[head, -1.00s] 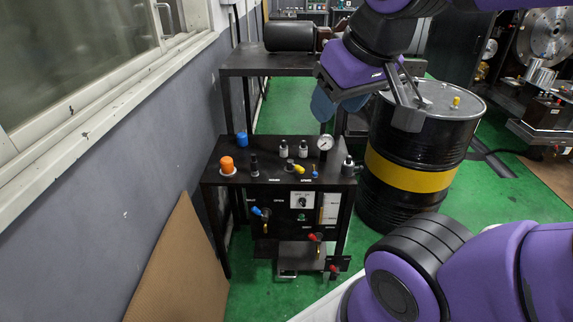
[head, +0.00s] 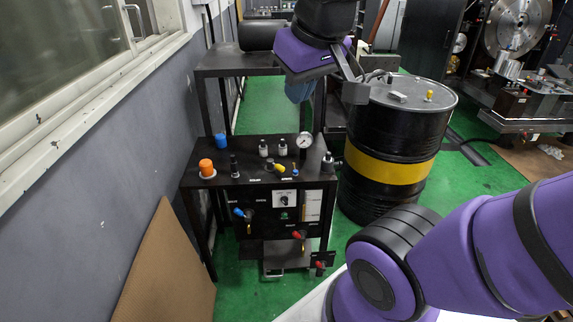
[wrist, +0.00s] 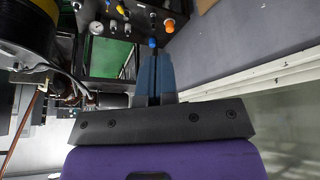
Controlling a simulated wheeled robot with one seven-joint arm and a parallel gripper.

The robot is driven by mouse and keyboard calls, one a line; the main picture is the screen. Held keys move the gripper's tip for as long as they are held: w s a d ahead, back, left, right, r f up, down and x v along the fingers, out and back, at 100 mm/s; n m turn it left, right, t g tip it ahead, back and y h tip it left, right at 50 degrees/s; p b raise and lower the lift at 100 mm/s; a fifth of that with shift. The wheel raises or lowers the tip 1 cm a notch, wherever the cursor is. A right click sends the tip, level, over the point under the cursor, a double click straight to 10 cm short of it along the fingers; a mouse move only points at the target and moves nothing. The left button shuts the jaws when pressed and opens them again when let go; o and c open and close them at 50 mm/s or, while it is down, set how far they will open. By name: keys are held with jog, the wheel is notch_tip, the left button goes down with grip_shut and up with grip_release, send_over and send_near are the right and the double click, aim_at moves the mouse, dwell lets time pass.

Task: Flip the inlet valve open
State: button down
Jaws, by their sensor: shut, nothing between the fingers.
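The hydraulic fixture is a black bench (head: 258,180) with a front panel. On the panel are a valve with a blue handle (head: 240,212) at left and a valve with a red handle (head: 299,235) at lower right. The labels are too small to read, so I cannot tell which is the inlet valve. My gripper (head: 298,93) is shut and empty, with blue fingers pointing down, above and behind the bench top, apart from it. In the wrist view the closed fingers (wrist: 154,70) show in front of the bench top; the front panel valves are not clearly seen there.
The bench top carries an orange knob (head: 206,168), a blue cap (head: 221,140) and a gauge (head: 304,140). A black drum with a yellow band (head: 388,165) stands at right. A brown board (head: 165,265) leans on the left wall. Green floor is clear before the bench.

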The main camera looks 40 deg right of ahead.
jog(key=w+d+f+n+g, duration=0.1)
jog(key=w+d+f, duration=0.3)
jog(key=w, duration=0.5)
jog(key=w+d+f+g, duration=0.1)
jog(key=w+d+f, duration=0.35)
jog(key=w, duration=0.45)
jog(key=w+d+f+n+g, duration=0.1)
jog(key=w+d+f, duration=0.35)
jog(key=w, duration=0.45)
jog(key=w+d+f+m+t+y, duration=0.1)
jog(key=w+d+f+y, duration=0.1)
jog(key=d+f, duration=1)
jog(key=w+d+f+m+t+y, duration=0.1)
jog(key=w+d+f, duration=0.4)
jog(key=d+f, duration=0.7)
notch_tip(320, 180, down, 4)
jog(key=shift+w+d+f+t+y, duration=0.2)
jog(key=shift+t+y, duration=0.3)
jog(key=shift+y, duration=0.6)
jog(key=shift+a+f, duration=0.1)
